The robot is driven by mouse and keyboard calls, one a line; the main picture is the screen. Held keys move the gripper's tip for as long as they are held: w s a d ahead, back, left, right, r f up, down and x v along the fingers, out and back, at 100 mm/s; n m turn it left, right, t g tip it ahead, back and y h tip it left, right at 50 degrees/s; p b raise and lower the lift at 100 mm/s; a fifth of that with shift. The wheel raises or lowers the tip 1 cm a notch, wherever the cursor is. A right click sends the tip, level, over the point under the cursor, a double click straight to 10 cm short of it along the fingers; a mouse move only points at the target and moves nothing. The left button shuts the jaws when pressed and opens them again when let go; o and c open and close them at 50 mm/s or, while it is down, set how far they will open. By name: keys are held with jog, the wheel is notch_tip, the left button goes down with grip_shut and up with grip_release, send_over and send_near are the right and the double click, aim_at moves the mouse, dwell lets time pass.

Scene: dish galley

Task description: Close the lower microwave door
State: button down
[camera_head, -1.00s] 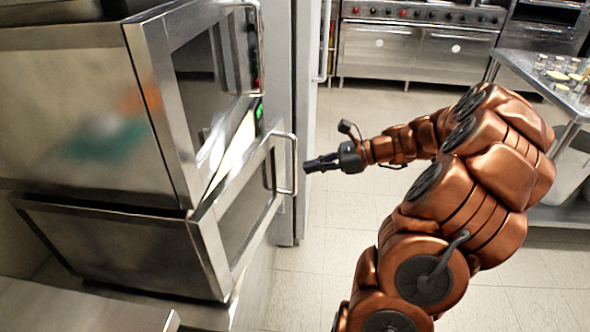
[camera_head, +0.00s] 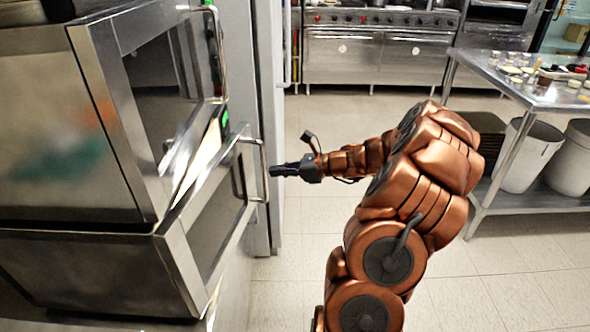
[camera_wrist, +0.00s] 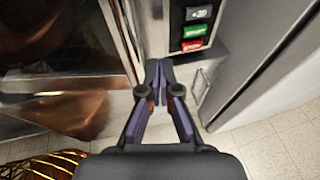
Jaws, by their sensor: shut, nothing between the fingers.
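The lower microwave (camera_head: 90,270) is a steel box under a second one at left. Its steel-framed glass door (camera_head: 212,222) stands ajar, with a narrow gap showing at its upper edge. The door's bar handle (camera_head: 264,165) is on its far, right-hand side. My gripper (camera_head: 272,171) is shut and empty, just right of the handle and pointing left at it. I cannot tell whether they touch. In the wrist view the shut fingers (camera_wrist: 160,72) point toward the control panel (camera_wrist: 193,28) with green and red buttons. The dark reflective door surface (camera_wrist: 70,80) fills the left there.
The upper microwave (camera_head: 70,120) sits directly above. A tall pale steel cabinet (camera_head: 268,110) stands behind the handle. A steel table (camera_head: 520,85) with small items and bins (camera_head: 530,155) is at right. Ovens (camera_head: 375,55) line the back. The tiled floor between is clear.

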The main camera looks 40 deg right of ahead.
aim_at(263, 168)
jog(key=shift+w+a, duration=0.65)
jog(key=shift+w, duration=0.25)
jog(key=shift+w+a, duration=0.6)
jog(key=shift+w, duration=0.25)
jog(key=shift+w, duration=0.1)
